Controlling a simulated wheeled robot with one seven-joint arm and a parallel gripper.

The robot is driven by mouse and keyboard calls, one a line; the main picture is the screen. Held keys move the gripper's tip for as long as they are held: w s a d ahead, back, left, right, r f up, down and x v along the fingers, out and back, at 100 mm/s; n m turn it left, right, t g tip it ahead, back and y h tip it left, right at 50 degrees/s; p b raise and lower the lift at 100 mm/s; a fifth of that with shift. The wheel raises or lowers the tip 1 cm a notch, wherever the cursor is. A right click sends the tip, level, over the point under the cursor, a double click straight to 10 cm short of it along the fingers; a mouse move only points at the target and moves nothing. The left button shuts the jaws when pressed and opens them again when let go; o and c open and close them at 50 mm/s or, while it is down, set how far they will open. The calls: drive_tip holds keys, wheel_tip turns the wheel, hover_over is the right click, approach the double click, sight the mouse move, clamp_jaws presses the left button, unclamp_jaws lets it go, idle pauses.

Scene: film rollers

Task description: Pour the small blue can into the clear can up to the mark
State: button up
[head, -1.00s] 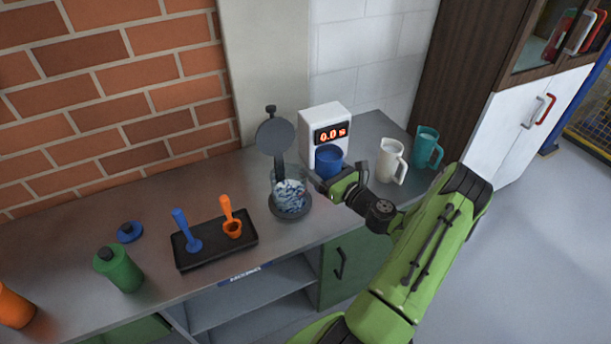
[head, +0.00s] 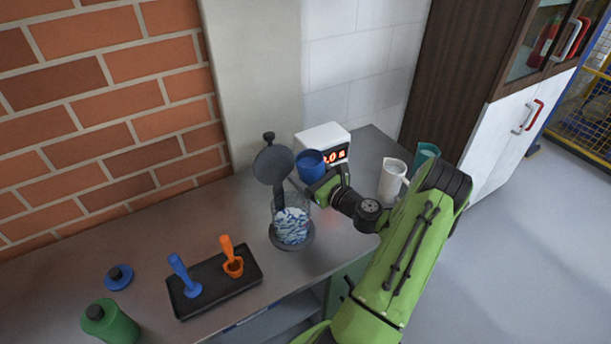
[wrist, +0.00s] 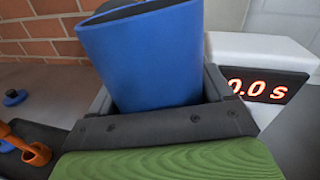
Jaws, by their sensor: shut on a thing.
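My gripper (head: 322,186) is shut on the small blue can (head: 311,165) and holds it up in front of the white timer box. In the wrist view the blue can (wrist: 145,55) stands between the jaws, slightly tilted, its rim near the top edge; its contents are hidden. The clear can (head: 291,222) stands on a dark round base to the left of and below the gripper, with blue and white bits visible inside. A dark round disc on a stalk rises behind it. I cannot make out the mark on the clear can.
The timer box (head: 322,140) reads 0.0 s in the wrist view. A white jug (head: 391,181) and a teal jug (head: 425,156) stand to the right. A black tray (head: 215,281) holds a blue and an orange tool. A green bottle (head: 110,322) stands front left.

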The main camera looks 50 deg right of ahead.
sight(321, 158)
drive_tip(key=shift+s+d+r+n+g+b, duration=0.15)
drive_tip(key=shift+d+r+n+g, duration=0.1)
drive_tip(key=shift+d+r+n, duration=0.4)
drive_tip(key=shift+s+d+r+n+g+b, duration=0.1)
drive_tip(key=shift+s+r+n+g+b, duration=0.15)
drive_tip(key=shift+r+n, duration=0.5)
drive_tip(key=shift+s+d+r+n+g+b, duration=0.1)
drive_tip(key=shift+d+r+n+g, duration=0.25)
drive_tip(key=shift+n, duration=0.65)
drive_tip(key=shift+h, duration=0.3)
drive_tip(key=shift+s+d+r+h, duration=0.1)
drive_tip(key=shift+s+r+h, duration=0.1)
drive_tip(key=shift+s+h, duration=0.45)
drive_tip(key=shift+d+r+n+g+h, duration=0.2)
drive_tip(key=shift+r+n+g+h, duration=0.2)
drive_tip(key=shift+n, duration=0.3)
idle(1.5)
drive_tip(key=shift+f+b, duration=0.95)
drive_tip(key=shift+b, duration=0.15)
idle(1.3)
